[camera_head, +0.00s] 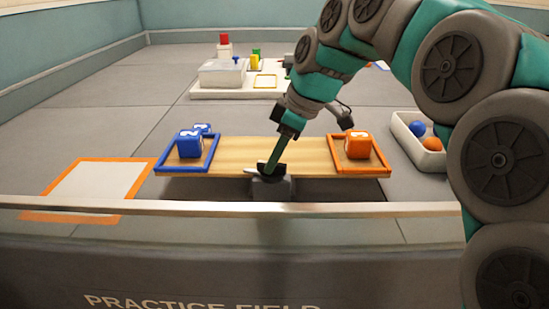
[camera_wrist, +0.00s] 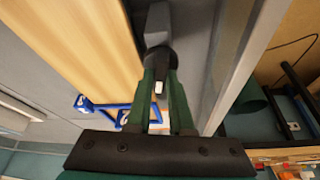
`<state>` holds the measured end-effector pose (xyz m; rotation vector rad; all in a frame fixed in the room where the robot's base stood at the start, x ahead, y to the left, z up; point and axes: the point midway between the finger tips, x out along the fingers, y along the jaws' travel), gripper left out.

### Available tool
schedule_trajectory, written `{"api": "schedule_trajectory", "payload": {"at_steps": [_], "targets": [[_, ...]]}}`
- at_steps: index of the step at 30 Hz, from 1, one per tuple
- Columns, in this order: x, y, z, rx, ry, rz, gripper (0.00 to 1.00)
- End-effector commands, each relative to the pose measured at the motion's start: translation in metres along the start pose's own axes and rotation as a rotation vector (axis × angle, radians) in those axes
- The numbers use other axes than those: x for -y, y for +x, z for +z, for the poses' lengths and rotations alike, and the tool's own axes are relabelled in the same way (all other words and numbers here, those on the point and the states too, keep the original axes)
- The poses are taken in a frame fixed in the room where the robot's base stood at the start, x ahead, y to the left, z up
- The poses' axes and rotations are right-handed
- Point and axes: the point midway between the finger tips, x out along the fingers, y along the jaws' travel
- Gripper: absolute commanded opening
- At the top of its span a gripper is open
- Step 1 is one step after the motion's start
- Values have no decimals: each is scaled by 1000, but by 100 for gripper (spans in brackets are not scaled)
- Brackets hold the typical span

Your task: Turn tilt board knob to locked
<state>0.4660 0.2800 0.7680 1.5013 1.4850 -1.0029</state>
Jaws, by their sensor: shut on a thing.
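The tilt board (camera_head: 300,153) is a long wooden plank with a blue-edged tray (camera_head: 214,158) at its left end and an orange-edged tray (camera_head: 386,172) at its right. It looks about level. A dark knob (camera_wrist: 158,56) with a pale mark sits at the middle of the board's near side, on a grey support (camera_head: 271,189). My gripper (camera_head: 266,170) reaches down to it from above. In the wrist view the two green fingers (camera_wrist: 161,74) are shut on the knob. The fingers partly hide it, and I cannot read any lock label.
Blue numbered cubes (camera_head: 190,144) sit in the blue tray and an orange cube (camera_head: 358,144) in the orange one. A low field wall (camera_head: 180,208) runs in front. A white bin (camera_head: 402,137) with balls stands right. An orange-edged floor square (camera_head: 92,184) lies left.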

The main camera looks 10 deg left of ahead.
Motion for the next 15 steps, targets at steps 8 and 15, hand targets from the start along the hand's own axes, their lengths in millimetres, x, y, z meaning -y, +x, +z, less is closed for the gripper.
{"api": "schedule_trajectory", "payload": {"at_steps": [8, 15], "targets": [[2, -1, 1, 0, 243, 102, 0], [3, 0, 0, 2, 454, 189, 0]]}}
